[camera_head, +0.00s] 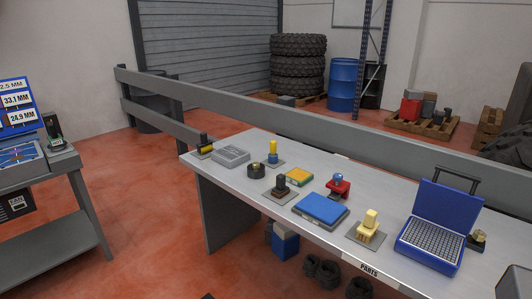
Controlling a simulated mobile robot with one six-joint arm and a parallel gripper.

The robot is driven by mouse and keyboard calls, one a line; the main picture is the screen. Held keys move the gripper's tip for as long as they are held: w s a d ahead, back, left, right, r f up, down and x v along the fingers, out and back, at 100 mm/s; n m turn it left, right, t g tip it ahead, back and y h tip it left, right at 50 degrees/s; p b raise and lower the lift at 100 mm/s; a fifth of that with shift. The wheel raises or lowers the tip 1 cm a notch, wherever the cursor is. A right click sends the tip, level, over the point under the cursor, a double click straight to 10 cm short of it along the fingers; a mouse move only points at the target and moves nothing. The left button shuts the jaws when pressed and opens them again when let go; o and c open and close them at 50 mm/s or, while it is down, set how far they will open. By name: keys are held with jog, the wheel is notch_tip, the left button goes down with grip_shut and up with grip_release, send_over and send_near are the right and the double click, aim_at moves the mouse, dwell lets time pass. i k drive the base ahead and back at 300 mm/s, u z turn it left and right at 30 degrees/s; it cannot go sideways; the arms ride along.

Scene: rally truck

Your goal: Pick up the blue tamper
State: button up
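Two things on the grey workbench (245,181) show blue parts of a tamper-like shape. One is a small blue knob-like piece (338,178) seated on a red stand (339,190), right of the bench's middle. The other is an upright piece with a yellow top and blue base (273,153), standing on a grey plate towards the back. I cannot tell for sure which of them is the blue tamper. My gripper is not in view.
A flat blue box (321,208), a black handled piece (281,186), a yellow handled piece (370,225) and an open blue case (433,230) crowd the bench. A grey rail (300,123) runs behind it. Another bench (40,170) stands left, with open red floor between.

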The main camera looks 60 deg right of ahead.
aim_at(273, 156)
jog(key=z, duration=0.1)
jog(key=i, duration=0.8)
jog(key=z, duration=0.5)
jog(key=i, duration=0.6)
jog(key=z, duration=0.25)
